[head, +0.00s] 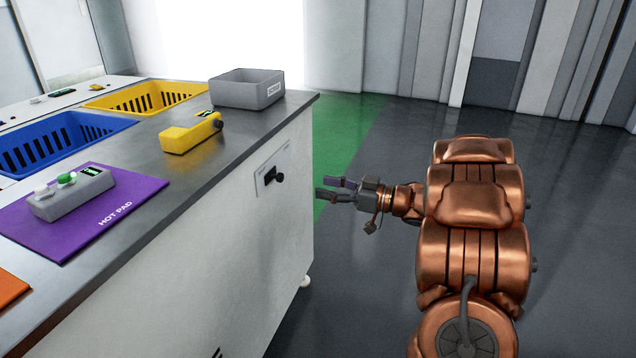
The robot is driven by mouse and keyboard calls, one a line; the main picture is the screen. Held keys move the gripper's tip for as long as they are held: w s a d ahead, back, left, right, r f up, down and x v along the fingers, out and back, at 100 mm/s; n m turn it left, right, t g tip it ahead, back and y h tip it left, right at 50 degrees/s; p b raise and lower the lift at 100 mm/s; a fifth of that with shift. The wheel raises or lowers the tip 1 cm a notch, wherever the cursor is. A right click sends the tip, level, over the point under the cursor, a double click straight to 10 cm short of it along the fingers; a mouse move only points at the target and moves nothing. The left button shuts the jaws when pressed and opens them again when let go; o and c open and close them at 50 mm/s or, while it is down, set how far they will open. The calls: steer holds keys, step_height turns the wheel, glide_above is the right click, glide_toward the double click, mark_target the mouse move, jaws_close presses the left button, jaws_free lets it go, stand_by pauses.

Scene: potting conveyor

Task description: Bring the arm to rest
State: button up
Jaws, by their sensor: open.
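My gripper (328,188) is open and empty, with its two dark fingers pointing left. It is at the end of my copper-coloured arm (475,210), which extends forward on the right side of the view. The gripper hangs over the floor, just right of the counter's white end panel (250,230) and below the level of the counter top. A small gap shows between the fingertips and the panel edge; the exact depth between them is hard to tell.
The panel carries a black knob (278,177). On the counter are a grey bin (247,90), a yellow device (190,135), yellow (135,98) and blue (60,140) baskets, and a grey button box (72,194) on a purple hot pad (125,205). Floor (560,170) on the right is clear.

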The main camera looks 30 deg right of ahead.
steer(key=w+d+r+m+t+h+p, duration=0.1)
steer(key=w+d+r+m+h+p, duration=0.25)
steer(key=w+r+h+p, duration=0.6)
steer(key=s+d+r+m+g+h+p, duration=0.2)
steer(key=s+r+m+g+h+p, duration=0.15)
steer(key=s+r+h+p, duration=0.6)
steer(key=s+a+r+g+y+p, duration=0.2)
steer(key=s+a+g+p, duration=0.2)
steer(key=s+a, duration=0.4)
steer(key=s+a+r+g+y+p, duration=0.2)
steer(key=s+a, duration=0.6)
steer(key=s, duration=0.8)
steer(key=s+a+r+m+g+y+p, duration=0.1)
steer(key=s+a+r+g+y+p, duration=0.2)
steer(key=s+a+g+p, duration=0.4)
steer(key=s+a, duration=0.2)
steer(key=s, duration=0.4)
steer(key=shift+p, duration=0.3)
steer(key=shift+s, duration=0.1)
